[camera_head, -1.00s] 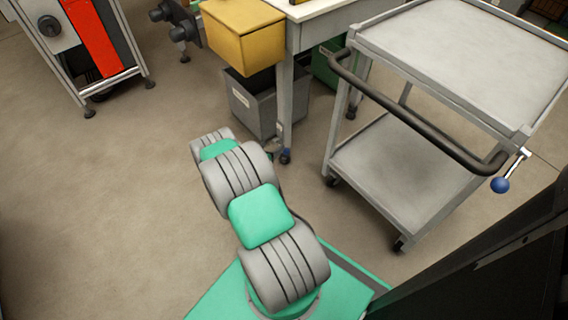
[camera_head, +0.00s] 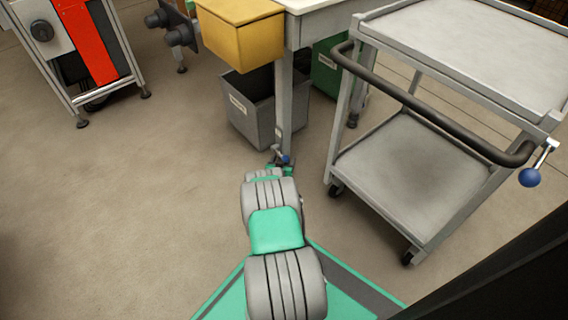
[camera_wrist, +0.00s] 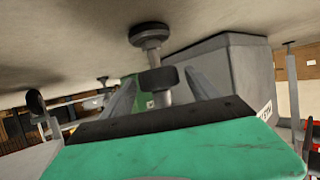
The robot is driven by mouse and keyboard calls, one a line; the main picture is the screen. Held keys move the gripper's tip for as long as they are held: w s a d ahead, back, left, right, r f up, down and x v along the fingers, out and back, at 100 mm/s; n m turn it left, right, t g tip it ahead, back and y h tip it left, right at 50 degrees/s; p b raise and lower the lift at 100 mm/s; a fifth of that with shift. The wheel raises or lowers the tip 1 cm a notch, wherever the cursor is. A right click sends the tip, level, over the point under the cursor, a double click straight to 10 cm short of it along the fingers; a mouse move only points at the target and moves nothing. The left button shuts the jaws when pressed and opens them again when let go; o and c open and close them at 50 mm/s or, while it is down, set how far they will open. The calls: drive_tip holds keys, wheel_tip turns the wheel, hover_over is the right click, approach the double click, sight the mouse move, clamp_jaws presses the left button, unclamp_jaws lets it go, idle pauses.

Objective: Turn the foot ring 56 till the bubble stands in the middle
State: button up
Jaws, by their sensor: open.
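The dark foot ring (camera_wrist: 158,80) is on a levelling foot, seen upside down in the wrist view. Its pale stem joins a dark round foot pad (camera_wrist: 149,34) on the floor. My gripper (camera_wrist: 162,75) is open, with a grey finger on each side of the ring. I cannot tell whether either finger touches it. In the head view my gripper (camera_head: 281,166) is low by the foot of the table leg (camera_head: 284,115), mostly hidden behind my arm. No number is readable on the ring. No bubble or level shows in either view.
A grey bin (camera_head: 252,110) stands just left of the leg; it also shows in the wrist view (camera_wrist: 225,65). A yellow box (camera_head: 238,35) is above it. A grey trolley (camera_head: 400,170) stands close on the right, its blue-knobbed lever (camera_head: 530,177) sticking out. Floor at left is clear.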

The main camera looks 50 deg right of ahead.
drive_tip(key=shift+c, duration=0.4)
drive_tip(key=c, duration=1.3)
drive_tip(key=shift+r+n+t, duration=0.1)
drive_tip(key=shift+n+t, duration=0.2)
drive_tip(key=n+t+y, duration=0.2)
drive_tip(key=n+t, duration=0.1)
drive_tip(key=shift+s+d+y, duration=0.15)
drive_tip(key=shift+s+y, duration=0.1)
drive_tip(key=shift+y, duration=0.15)
drive_tip(key=shift+w+n+t+y, duration=0.1)
drive_tip(key=shift+n+t+y, duration=1.2)
drive_tip(key=shift+n+y, duration=0.55)
drive_tip(key=shift+n, duration=0.35)
drive_tip(key=o, duration=1.4)
drive_tip(key=shift+w, duration=0.1)
